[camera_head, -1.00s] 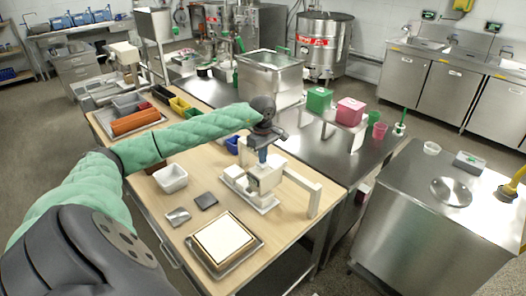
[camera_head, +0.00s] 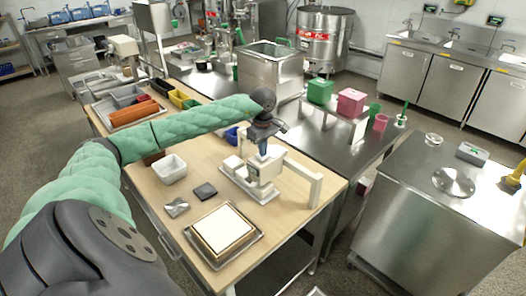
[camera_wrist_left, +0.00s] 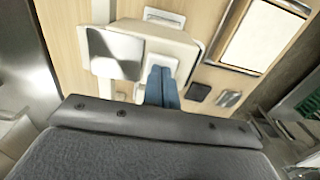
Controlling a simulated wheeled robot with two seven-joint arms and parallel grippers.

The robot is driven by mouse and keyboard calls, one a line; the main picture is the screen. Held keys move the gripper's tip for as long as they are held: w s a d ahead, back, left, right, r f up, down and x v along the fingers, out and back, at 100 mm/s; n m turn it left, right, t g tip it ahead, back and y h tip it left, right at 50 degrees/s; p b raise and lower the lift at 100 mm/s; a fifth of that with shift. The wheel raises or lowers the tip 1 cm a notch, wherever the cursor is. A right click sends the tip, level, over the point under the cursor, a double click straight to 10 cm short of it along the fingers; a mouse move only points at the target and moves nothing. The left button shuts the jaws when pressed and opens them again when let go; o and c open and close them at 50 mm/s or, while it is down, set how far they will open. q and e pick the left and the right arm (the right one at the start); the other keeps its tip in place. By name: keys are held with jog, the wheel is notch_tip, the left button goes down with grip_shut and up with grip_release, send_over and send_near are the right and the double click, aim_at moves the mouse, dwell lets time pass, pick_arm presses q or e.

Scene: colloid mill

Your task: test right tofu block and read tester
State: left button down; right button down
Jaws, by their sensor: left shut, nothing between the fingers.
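The tester is a white device (camera_head: 266,171) on a tray on the wooden table, with a white bracket arm on its right. In the left wrist view the tester (camera_wrist_left: 187,48) has a grey screen (camera_wrist_left: 115,53); I cannot read any value on it. My left gripper (camera_head: 263,150) is shut and empty, its blue fingertips (camera_wrist_left: 161,90) pointing down at a small white pad of the tester. I cannot tell whether they touch. A large cream slab (camera_head: 222,229) lies in a metal tray; a small white block (camera_head: 232,163) sits left of the tester. I cannot tell which is the right tofu block.
A white bowl (camera_head: 170,170), a dark square (camera_head: 204,191) and a small metal piece (camera_head: 177,207) lie left of the tester. A steel cart (camera_head: 425,215) stands at right.

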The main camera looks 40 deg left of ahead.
pick_arm(q)
jog(key=shift+s+d+f, duration=0.1)
jog(key=shift+f, duration=0.25)
pick_arm(e)
jog(key=shift+w+a+r, duration=0.1)
jog(key=shift+r, duration=0.1)
